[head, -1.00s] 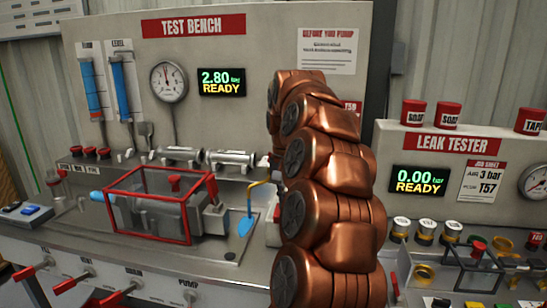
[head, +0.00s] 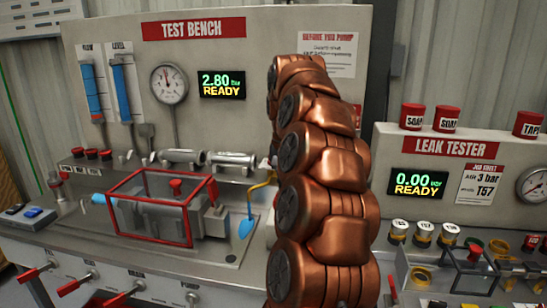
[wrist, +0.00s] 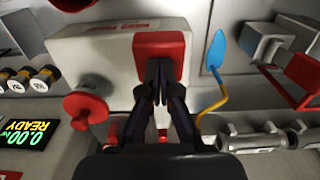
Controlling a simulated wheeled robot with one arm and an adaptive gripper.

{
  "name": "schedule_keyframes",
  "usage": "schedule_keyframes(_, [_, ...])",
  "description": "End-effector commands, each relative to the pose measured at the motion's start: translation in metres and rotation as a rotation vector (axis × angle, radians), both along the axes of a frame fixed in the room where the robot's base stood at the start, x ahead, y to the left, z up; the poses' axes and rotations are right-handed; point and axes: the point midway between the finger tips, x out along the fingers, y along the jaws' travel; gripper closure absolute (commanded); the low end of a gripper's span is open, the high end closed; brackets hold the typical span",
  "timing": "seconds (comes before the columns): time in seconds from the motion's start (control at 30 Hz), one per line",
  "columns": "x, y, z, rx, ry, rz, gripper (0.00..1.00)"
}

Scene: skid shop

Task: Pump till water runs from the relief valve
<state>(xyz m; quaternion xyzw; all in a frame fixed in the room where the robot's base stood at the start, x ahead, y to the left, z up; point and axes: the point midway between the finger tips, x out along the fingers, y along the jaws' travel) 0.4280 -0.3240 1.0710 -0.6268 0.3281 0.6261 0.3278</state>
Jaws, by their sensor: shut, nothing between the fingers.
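The test bench (head: 300,110) display (head: 222,84) reads 2.80 and READY. A round dial gauge (head: 169,83) hangs beside it. A bent yellow tube (head: 262,184) ends in a blue teardrop-shaped piece (head: 247,228); both also show in the wrist view, the tube (wrist: 215,104) and the blue piece (wrist: 217,48). My gripper (wrist: 158,92) is shut and empty. Its dark fingertips are at the lower edge of a red block (wrist: 158,48) on a pale box (wrist: 90,58); I cannot tell whether they touch. In the head view my arm hides the gripper.
A red-framed clear guard (head: 150,240) stands on the bench. Red-handled levers (head: 75,284) and a PUMP label (head: 192,286) are on the front. In the wrist view a red round knob (wrist: 86,108) is beside the fingers. The leak tester (head: 456,148) reads 0.00, READY.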

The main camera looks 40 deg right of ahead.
Motion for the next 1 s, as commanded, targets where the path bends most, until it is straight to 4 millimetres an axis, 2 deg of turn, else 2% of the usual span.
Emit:
schedule_keyframes(0.13, [0.0,0.0,0.009,0.0,0.0,0.001,1.0])
schedule_keyframes(0.67, [0.0,0.0,0.013,0.0,0.0,0.001,1.0])
schedule_keyframes(1.0, [0.0,0.0,0.04,0.0,0.0,0.001,1.0])
